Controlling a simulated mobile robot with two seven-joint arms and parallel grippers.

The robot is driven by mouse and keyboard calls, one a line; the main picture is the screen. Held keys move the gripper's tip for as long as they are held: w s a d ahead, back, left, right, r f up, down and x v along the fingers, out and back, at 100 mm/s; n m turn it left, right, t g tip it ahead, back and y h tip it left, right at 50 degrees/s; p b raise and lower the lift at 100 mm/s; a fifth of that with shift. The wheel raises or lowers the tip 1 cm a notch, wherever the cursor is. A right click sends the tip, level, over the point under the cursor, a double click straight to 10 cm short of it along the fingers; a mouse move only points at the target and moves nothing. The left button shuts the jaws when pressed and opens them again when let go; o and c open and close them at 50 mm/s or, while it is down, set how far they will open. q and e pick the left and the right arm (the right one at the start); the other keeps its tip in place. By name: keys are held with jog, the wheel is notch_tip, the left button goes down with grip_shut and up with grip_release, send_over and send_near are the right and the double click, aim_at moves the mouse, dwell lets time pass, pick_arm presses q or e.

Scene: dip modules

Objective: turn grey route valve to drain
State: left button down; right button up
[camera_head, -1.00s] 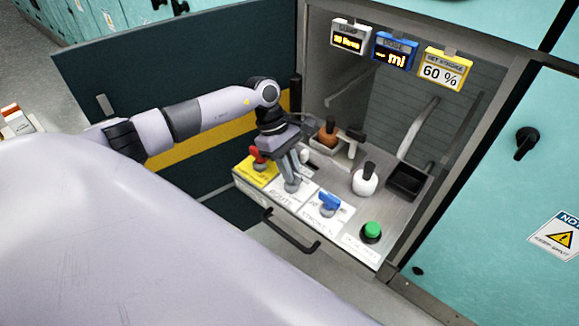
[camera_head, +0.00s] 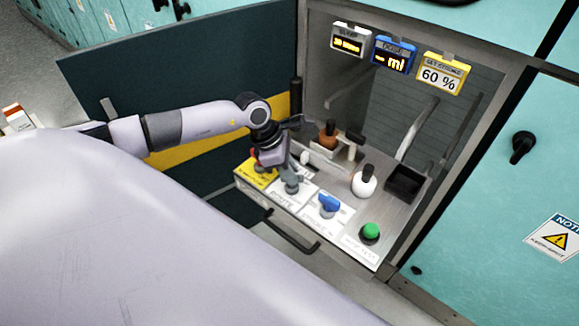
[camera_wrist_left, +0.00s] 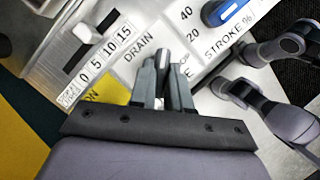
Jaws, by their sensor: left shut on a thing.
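The grey route valve (camera_head: 291,187) stands on a white label on the panel, between the yellow label and the blue knob. My left gripper (camera_head: 285,172) is over it, with its fingers shut on the valve's handle. In the left wrist view, the left gripper's fingers (camera_wrist_left: 165,85) close around the dark handle (camera_wrist_left: 163,62). The handle points up in that picture, beside the printed word DRAIN (camera_wrist_left: 140,48). The fingers hide much of the valve and part of its label.
The blue knob (camera_head: 328,204) and green button (camera_head: 370,232) are to the right. A red knob (camera_head: 253,156) is close on the left, partly hidden by my gripper. A drawer handle (camera_head: 290,232) is in front.

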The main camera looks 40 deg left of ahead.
pick_arm(q)
jog(key=n, duration=0.2)
jog(key=n+y+p, duration=0.1)
jog(key=n+t+p, duration=0.1)
jog(key=n, duration=0.1)
jog(key=shift+s+d+f+n+y, duration=0.15)
jog(key=shift+s+d+n+y, duration=0.05)
jog(key=shift+s+n+y, duration=0.1)
jog(key=shift+d+n+t+y, duration=0.1)
jog(key=shift+n+t+y, duration=0.25)
jog(key=shift+n, duration=0.85)
jog(key=shift+f+n+y, duration=0.1)
jog(key=shift+n+y, duration=0.45)
jog(key=shift+n, duration=0.65)
jog(key=c, duration=1.1)
grip_release()
jog(key=shift+r, duration=0.4)
jog(key=shift+v, duration=3.25)
